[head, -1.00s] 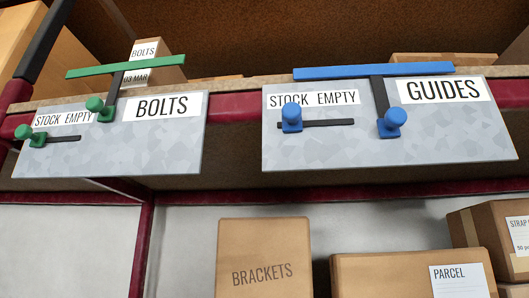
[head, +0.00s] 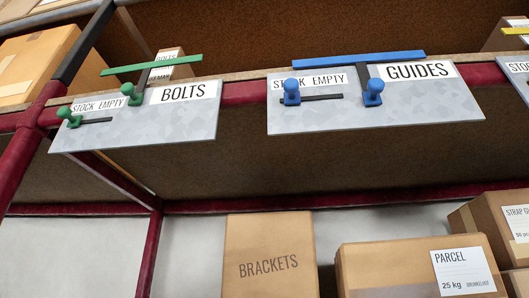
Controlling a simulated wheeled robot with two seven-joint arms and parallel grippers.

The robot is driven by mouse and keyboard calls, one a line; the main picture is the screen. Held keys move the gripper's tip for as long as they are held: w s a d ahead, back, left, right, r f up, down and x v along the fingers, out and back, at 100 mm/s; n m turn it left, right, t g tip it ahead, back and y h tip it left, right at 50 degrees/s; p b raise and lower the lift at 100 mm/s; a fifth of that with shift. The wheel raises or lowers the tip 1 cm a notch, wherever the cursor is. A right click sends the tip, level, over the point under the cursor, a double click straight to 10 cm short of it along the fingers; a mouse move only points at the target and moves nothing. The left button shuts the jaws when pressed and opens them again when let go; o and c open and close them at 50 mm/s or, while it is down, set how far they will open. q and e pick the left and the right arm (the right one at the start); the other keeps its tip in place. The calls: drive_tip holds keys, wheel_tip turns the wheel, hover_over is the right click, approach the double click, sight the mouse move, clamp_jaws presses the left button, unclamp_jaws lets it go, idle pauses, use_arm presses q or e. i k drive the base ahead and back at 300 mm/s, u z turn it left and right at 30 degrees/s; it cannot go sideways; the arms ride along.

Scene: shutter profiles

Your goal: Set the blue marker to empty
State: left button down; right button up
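The blue marker (head: 291,91) is a blue knob at the left end of a short black horizontal slot (head: 325,98) on the grey GUIDES panel (head: 420,112). It sits below the word STOCK on the STOCK EMPTY label (head: 318,80); the word EMPTY is above the slot's right part. A second blue knob (head: 373,95) is to its right, at the foot of a black upright bar under a long blue bar (head: 345,58). Neither of my grippers is in view.
A similar BOLTS panel (head: 190,120) with green knobs hangs at the left, beside a dark red post (head: 40,130). Part of another panel (head: 518,72) shows at the right edge. A BRACKETS box (head: 268,245) and a PARCEL box (head: 400,265) are below. Space before the panels looks clear.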

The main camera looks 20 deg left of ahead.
sight(292, 95)
drive_tip(key=u, duration=1.05)
drive_tip(key=k, duration=1)
drive_tip(key=z, duration=1)
